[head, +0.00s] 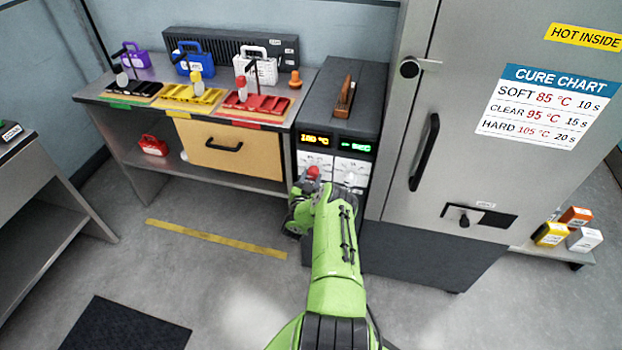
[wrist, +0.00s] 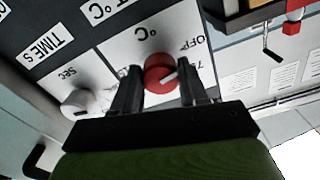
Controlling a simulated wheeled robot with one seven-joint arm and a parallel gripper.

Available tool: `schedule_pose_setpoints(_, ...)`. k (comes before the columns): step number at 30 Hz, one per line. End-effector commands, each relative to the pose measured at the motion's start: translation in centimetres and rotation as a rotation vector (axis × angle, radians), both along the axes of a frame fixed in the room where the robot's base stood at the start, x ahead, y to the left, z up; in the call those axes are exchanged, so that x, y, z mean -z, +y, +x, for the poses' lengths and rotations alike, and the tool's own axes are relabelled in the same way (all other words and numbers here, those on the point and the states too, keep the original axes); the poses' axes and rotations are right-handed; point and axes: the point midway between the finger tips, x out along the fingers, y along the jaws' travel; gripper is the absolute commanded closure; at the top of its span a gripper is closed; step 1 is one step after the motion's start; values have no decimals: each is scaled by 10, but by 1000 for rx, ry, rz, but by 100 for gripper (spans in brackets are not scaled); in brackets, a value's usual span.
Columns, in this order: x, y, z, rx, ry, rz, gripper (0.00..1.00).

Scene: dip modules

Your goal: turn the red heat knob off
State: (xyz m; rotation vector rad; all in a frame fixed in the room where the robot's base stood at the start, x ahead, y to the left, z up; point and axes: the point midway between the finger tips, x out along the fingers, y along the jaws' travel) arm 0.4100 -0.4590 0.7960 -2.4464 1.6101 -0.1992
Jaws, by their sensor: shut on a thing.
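The red heat knob (wrist: 160,75) sits on the white °C plate of the dark control unit. In the wrist view my gripper (wrist: 161,80) has one finger on each side of it, shut on the knob. The "OFF" label (wrist: 180,42) is above and to the right of the knob. In the head view the knob's red top (head: 313,172) shows at the tip of my arm, which hides much of the panel's lower part.
A white Sec knob (wrist: 75,103) is left of the gripper in the wrist view. Above the knobs are an orange °C display (head: 316,140) and a green display (head: 355,146). A steel cabinet (head: 400,120) stands right; a bench (head: 140,90) with coloured trays stands left.

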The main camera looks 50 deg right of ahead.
Motion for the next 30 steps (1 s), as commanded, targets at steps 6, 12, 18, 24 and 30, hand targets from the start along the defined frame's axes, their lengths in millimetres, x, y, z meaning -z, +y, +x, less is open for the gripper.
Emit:
schedule_pose_setpoints(6, 2, 1, -1, -1, 7, 2, 55)
schedule_pose_setpoints(12, 1, 0, 0, -1, 4, 1, 31)
schedule_pose_setpoints(18, 1, 0, 0, 0, 1, 0, 31)
schedule_pose_setpoints(24, 0, 24, -10, -2, 3, 6, 31)
schedule_pose_setpoints(30, -1, 77, -33, -2, 4, 8, 31)
